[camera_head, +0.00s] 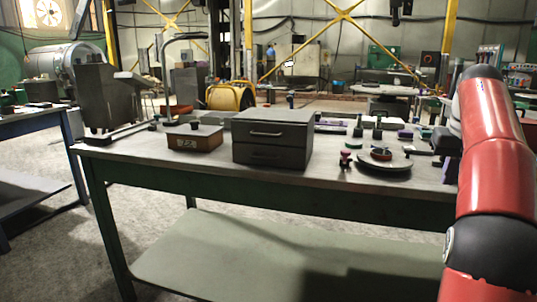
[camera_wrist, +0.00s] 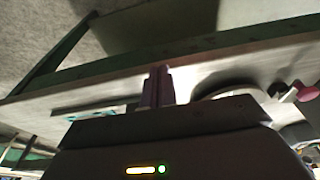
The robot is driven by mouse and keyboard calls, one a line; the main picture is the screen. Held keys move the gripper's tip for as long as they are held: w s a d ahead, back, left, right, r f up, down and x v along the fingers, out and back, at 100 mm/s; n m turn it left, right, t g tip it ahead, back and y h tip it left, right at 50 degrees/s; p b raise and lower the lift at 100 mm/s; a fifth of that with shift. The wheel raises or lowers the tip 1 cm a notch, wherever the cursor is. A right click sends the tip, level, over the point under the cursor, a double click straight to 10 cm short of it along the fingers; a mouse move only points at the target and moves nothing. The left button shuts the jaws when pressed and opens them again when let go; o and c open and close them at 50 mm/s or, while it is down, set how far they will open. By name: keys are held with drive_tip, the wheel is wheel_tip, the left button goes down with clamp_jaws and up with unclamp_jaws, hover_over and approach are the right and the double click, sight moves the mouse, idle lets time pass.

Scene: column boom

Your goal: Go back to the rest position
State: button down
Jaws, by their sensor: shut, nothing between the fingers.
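My gripper (camera_wrist: 158,86) shows in the wrist view as two dark purple fingers pressed together, with nothing between them. The fingers point toward the workbench edge, and the dark gripper body fills the bottom of that view. In the head view my red arm comes down the right side, and the dark gripper (camera_head: 451,168) is partly hidden behind it, at the right end of the workbench (camera_head: 240,176). Whether it touches the bench top cannot be told.
On the bench stand a grey two-drawer box (camera_head: 272,142), a brown box (camera_head: 193,138), a round dark plate (camera_head: 385,167) and a red knob-like piece (camera_head: 345,160).

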drive_tip(key=s+a+f+n+t, duration=0.1)
drive_tip(key=s+a, duration=0.4)
drive_tip(key=a, duration=0.3)
drive_tip(key=s+a+f+t, duration=0.1)
drive_tip(key=s+a, duration=0.4)
drive_tip(key=a, duration=0.3)
drive_tip(key=s+a+f+n, duration=0.1)
drive_tip(key=s+a+f, duration=0.3)
drive_tip(key=s+f, duration=0.4)
drive_tip(key=s+a+f+n+t, duration=0.1)
drive_tip(key=s+a+f, duration=0.4)
drive_tip(key=s+f, duration=0.3)
drive_tip(key=shift+s+a+y, duration=0.2)
drive_tip(key=shift+a+y, duration=0.1)
